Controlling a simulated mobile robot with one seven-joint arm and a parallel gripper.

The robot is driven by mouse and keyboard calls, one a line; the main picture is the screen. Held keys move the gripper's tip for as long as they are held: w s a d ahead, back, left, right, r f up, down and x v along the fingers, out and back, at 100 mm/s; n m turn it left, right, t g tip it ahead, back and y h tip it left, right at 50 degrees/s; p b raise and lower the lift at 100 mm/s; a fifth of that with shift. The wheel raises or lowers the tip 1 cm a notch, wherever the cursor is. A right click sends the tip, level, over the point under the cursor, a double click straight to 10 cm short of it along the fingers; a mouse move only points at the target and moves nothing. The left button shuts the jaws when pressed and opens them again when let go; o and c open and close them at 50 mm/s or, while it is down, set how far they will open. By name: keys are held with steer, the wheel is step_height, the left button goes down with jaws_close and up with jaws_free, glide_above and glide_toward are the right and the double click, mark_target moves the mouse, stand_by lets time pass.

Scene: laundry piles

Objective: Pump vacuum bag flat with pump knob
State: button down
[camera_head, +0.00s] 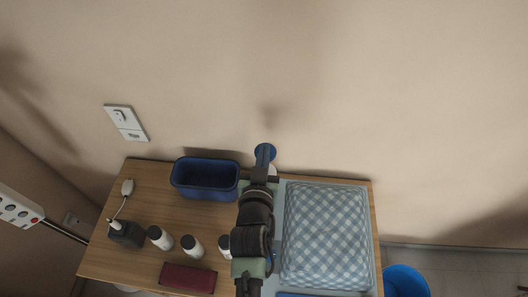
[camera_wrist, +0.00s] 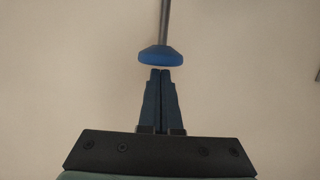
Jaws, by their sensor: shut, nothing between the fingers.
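The vacuum bag (camera_head: 325,235) is a puffy light-blue checked bundle lying on the right part of the table. The blue round pump knob (camera_wrist: 159,56) sits on a thin metal rod in the wrist view; in the head view its edge (camera_head: 273,153) shows behind my fingers. A sliver of white pump body (camera_head: 272,170) shows below it; the rest is hidden by my arm. My gripper (camera_head: 264,153) is shut and empty, its fingertips (camera_wrist: 160,72) right at the knob's face. I cannot tell whether they touch it.
On the wooden table (camera_head: 140,262), a dark blue bin (camera_head: 205,178) stands left of my arm. A blue bucket (camera_head: 405,282) stands on the floor at right. The wall is behind.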

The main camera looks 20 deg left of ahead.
step_height(320, 180, down, 8)
steer(key=b, duration=0.7)
steer(key=shift+f+b, duration=0.25)
steer(key=shift+b, duration=0.05)
steer(key=shift+r+p, duration=0.5)
steer(key=shift+r, duration=0.05)
step_height(320, 180, up, 3)
steer(key=shift+w+r+p, duration=0.1)
steer(key=shift+p, duration=1)
steer(key=b+v, duration=0.2)
steer(key=v, duration=0.8)
